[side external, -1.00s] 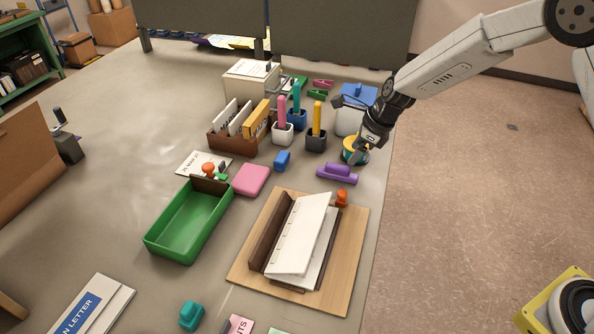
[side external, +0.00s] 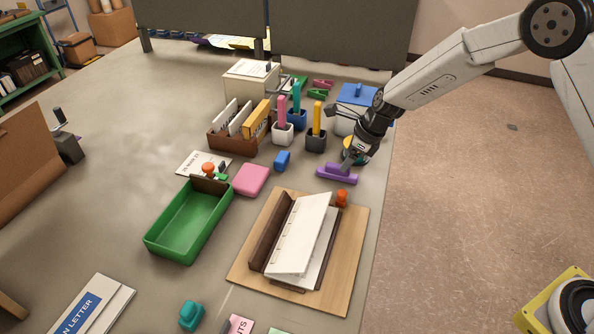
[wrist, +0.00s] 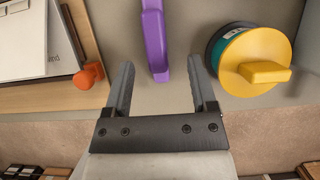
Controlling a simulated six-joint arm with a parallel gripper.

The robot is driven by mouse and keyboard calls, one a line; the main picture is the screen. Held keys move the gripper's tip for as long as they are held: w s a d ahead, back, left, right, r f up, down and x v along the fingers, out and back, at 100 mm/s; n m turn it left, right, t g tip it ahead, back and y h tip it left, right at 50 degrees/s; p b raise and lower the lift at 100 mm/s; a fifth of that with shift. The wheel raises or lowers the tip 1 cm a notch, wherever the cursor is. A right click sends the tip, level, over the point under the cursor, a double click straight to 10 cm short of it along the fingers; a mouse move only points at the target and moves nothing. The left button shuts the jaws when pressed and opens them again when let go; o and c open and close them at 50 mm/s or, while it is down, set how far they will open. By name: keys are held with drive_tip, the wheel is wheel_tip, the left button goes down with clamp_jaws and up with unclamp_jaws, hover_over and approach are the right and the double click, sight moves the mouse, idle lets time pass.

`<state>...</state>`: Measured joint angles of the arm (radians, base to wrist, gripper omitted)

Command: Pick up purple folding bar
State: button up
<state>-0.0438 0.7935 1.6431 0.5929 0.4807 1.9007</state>
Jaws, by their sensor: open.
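The purple folding bar (side external: 337,174) lies on the table, behind the wooden board and near the table's right edge. In the wrist view the bar (wrist: 154,38) runs lengthwise, its near end between the finger lines. My gripper (side external: 349,163) is low over the bar in the side view, and one finger hides a little of it. In the wrist view my gripper (wrist: 160,72) is open, with one finger on each side of the bar and gaps visible on both sides. Whether the fingertips are level with the bar is hard to tell.
A yellow-topped round object (wrist: 252,62) stands close to the right finger in the wrist view. An orange knob-like piece (side external: 342,197) sits at the wooden board's (side external: 350,245) corner. A dark cup (side external: 316,143) with a yellow item is behind the bar.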

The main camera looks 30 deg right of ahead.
sight(338, 166)
drive_tip(key=x, duration=0.3)
drive_tip(key=shift+a, duration=0.35)
drive_tip(key=shift+x, duration=0.8)
clamp_jaws()
